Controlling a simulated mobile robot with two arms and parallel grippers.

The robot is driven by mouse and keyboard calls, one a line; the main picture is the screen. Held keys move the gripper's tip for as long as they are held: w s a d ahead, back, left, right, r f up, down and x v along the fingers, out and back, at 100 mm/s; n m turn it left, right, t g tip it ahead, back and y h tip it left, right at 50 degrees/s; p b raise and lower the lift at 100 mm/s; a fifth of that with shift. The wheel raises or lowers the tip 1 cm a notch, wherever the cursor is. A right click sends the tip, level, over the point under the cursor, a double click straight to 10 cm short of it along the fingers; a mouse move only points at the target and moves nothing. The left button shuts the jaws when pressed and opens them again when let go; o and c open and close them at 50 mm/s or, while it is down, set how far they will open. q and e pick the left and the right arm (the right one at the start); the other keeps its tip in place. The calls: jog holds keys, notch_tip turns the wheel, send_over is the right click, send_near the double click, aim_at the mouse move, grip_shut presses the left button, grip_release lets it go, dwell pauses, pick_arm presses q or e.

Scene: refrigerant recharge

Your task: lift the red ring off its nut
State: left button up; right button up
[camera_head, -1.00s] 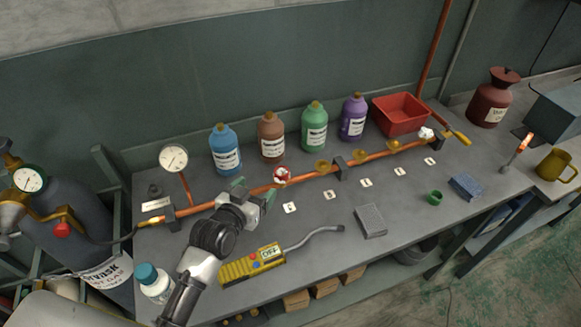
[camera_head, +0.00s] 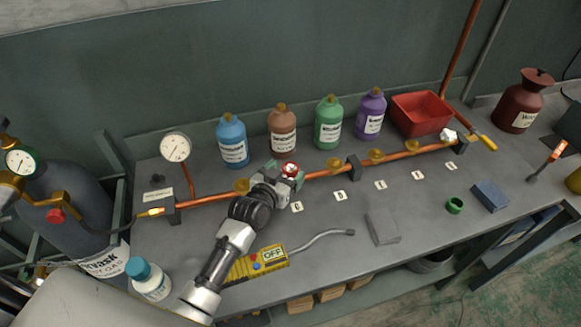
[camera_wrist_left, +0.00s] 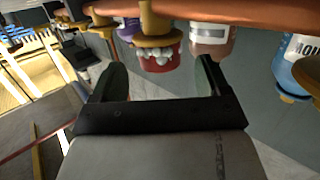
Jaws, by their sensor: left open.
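The red ring (camera_head: 290,168) sits around a nut on the copper pipe, with white foam-like lumps at it. In the left wrist view the red ring (camera_wrist_left: 158,63) shows against a brass nut (camera_wrist_left: 158,22), with white lumps on its side. My left gripper (camera_head: 284,177) is at the pipe, right by the ring, and partly hides it. In the wrist view the gripper (camera_wrist_left: 160,80) is open, and the ring appears between the two fingers with space on both sides. Whether a finger touches it cannot be told. My right gripper is not in view.
The copper pipe (camera_head: 325,173) runs across the bench with more brass nuts. Blue (camera_head: 233,143), brown (camera_head: 282,131), green (camera_head: 328,123) and purple (camera_head: 371,114) bottles stand behind it. A yellow meter (camera_head: 257,264) lies in front. A green ring (camera_head: 455,205) lies on the bench at right.

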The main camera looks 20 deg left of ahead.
pick_arm(q)
jog(key=shift+x, duration=0.8)
jog(key=shift+c, duration=0.2)
jog(key=c, duration=0.9)
jog(key=shift+c, duration=0.2)
jog(key=shift+r, duration=0.1)
